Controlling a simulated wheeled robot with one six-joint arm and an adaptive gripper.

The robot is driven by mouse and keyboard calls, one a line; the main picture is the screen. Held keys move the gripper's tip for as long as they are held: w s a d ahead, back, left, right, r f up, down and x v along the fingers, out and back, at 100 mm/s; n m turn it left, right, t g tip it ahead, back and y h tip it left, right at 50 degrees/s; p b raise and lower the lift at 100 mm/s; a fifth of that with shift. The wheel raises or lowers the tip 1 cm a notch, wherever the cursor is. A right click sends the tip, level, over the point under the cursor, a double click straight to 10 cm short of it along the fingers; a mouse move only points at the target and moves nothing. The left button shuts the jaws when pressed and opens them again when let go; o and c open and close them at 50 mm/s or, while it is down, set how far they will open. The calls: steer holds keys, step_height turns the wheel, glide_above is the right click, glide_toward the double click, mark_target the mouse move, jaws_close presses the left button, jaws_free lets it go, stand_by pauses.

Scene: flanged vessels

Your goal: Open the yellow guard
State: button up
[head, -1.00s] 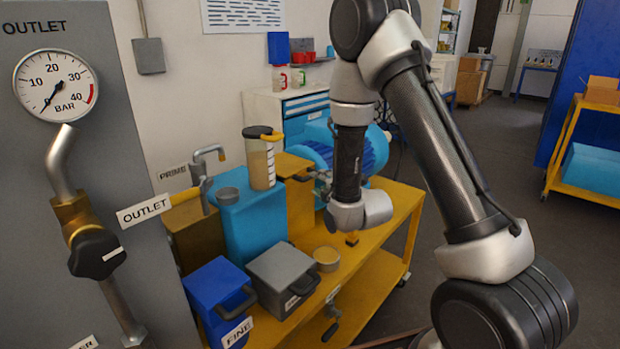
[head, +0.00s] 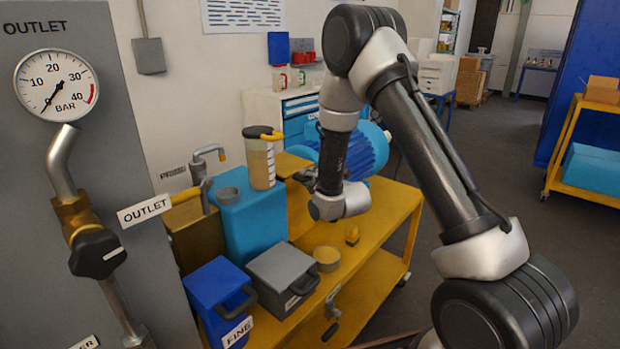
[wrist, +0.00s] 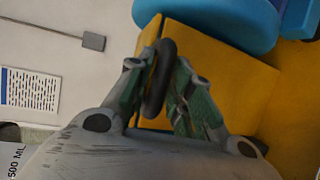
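The yellow guard (head: 299,207) is a boxy cover on the yellow cart, between the turquoise tank and the blue motor. In the wrist view, the guard (wrist: 215,75) fills the right and centre as a yellow box, with a dark upright bar handle (wrist: 158,88) in front of it. My gripper (wrist: 160,68) has one finger on each side of this handle, and both look close against it. In the head view my gripper (head: 306,179) is small at the guard's right side, partly hidden by my wrist. I see no clear gap at the guard's lid.
A turquoise tank (head: 250,225) with a clear measuring jug (head: 262,163) stands left of the guard. A blue motor (head: 367,150) is behind my wrist. Grey (head: 283,272) and blue (head: 215,290) handled boxes sit in front. The cart top (head: 385,215) is clear at right.

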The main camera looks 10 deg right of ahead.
jaws_close()
